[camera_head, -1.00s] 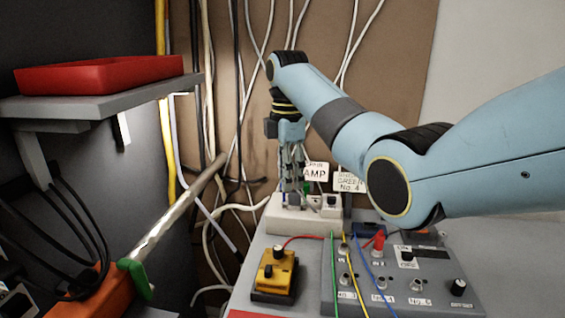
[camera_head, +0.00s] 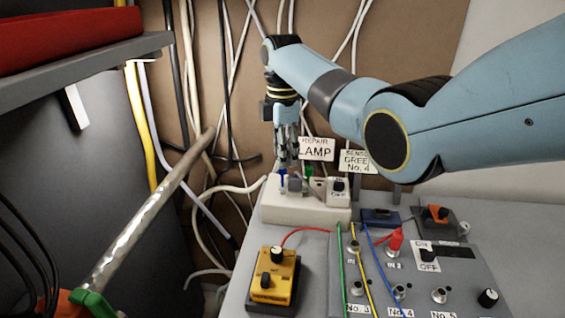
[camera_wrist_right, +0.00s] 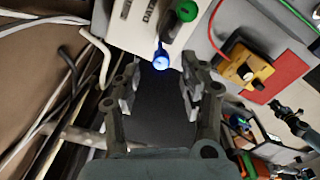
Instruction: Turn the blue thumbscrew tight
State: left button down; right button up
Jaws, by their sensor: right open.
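The blue thumbscrew (camera_head: 283,178) stands on the back left part of a white box (camera_head: 300,208). In the right wrist view the blue thumbscrew (camera_wrist_right: 161,60) shows bright just beyond the fingertips, roughly centred between them. My left gripper is not in view.
A green knob (camera_head: 309,171) stands just right of the thumbscrew, close to my fingers. A yellow box (camera_head: 274,276) and a grey panel (camera_head: 450,262) with wires lie in front. A metal rod (camera_head: 145,230) slants at the left, below a shelf (camera_head: 90,70).

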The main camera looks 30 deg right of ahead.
jog(key=shift+f, duration=1.65)
jog(key=shift+c, duration=0.4)
grip_shut()
